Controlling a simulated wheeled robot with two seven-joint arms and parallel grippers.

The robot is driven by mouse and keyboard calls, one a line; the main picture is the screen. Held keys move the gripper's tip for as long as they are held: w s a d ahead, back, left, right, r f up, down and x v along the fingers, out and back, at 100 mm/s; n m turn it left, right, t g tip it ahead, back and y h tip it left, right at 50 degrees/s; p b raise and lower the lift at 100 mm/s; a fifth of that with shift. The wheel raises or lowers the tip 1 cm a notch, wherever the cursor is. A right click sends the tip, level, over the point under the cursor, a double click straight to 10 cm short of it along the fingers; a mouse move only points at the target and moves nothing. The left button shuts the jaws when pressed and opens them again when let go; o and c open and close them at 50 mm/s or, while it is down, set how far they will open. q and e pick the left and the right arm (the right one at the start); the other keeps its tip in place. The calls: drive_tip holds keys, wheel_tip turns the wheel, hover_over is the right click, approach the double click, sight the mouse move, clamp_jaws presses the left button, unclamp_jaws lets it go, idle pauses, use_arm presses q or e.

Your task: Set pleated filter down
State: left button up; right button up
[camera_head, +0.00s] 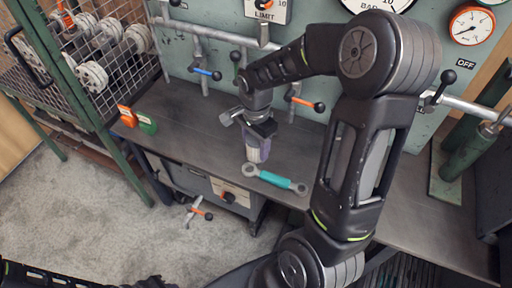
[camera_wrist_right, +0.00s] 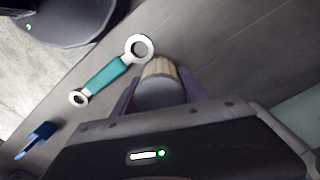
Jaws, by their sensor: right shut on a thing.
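The pleated filter (camera_head: 252,155) is a small cylinder with a pale ribbed side, above or on the grey bench top (camera_head: 190,115). In the right wrist view the filter (camera_wrist_right: 160,70) shows a grey round cap and beige pleats. My right gripper (camera_head: 260,146) has purple fingers, one on each side of the filter, and is shut on it. The gripper points down at the bench. I cannot tell whether the filter's lower end touches the bench. My left gripper is out of view.
A teal-handled ring spanner (camera_head: 275,180) lies close beside the filter, toward the front edge. An orange box (camera_head: 127,116) and a green box (camera_head: 147,124) stand at the bench's left end. Valve levers and pipes line the back panel. Bare bench lies left of the filter.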

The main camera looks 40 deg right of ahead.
clamp_jaws()
drive_tip(key=shift+r+p, duration=0.75)
drive_tip(key=shift+r, duration=4.3)
